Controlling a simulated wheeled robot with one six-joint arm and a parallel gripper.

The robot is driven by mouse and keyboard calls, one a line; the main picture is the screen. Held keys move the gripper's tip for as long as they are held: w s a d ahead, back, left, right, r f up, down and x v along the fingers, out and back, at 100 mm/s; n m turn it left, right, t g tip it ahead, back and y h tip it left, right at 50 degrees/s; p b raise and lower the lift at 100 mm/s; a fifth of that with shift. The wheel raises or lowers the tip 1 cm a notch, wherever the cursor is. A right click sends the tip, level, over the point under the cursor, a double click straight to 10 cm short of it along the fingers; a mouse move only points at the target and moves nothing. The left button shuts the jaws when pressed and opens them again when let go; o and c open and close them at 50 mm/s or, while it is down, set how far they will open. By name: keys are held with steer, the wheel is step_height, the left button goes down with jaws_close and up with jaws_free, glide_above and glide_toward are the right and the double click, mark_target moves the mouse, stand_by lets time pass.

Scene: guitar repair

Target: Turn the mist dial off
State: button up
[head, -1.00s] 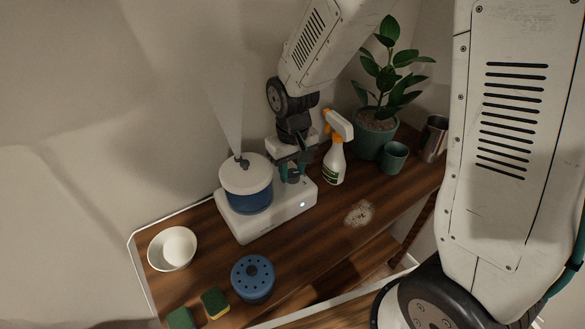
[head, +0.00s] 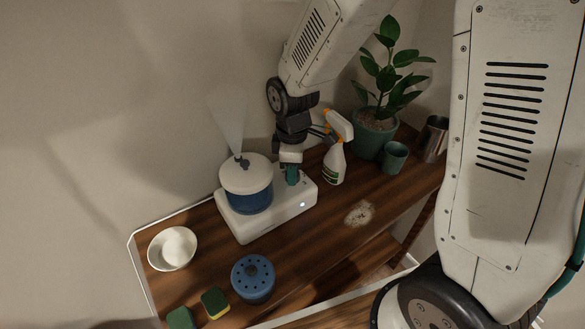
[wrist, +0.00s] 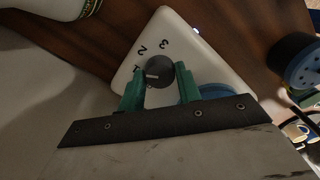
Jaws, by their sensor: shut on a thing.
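The humidifier has a white base (head: 268,222) with a blue tank (head: 248,200) under a white lid (head: 246,173). A pale plume of mist (head: 230,122) rises from its spout. The dark mist dial (wrist: 159,74) sits on top of the base in the wrist view, with the numbers 2 and 3 beside it. My gripper (wrist: 161,82) has its green fingers on either side of the dial and is shut on it. In the head view my gripper (head: 292,174) hides the dial.
A spray bottle (head: 335,160) stands close to the right of my gripper. A potted plant (head: 375,131), a teal cup (head: 393,157) and a metal cup (head: 433,139) stand behind. A white bowl (head: 172,248), blue perforated pot (head: 253,278) and sponges (head: 215,303) lie left and front.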

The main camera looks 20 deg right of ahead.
steer(key=n, duration=0.6)
steer(key=shift+n, duration=0.3)
steer(key=n, duration=0.5)
steer(key=shift+n, duration=0.3)
steer(key=o, duration=1)
steer(key=shift+c, duration=0.2)
step_height(320, 180, up, 8)
steer(key=shift+f, duration=0.1)
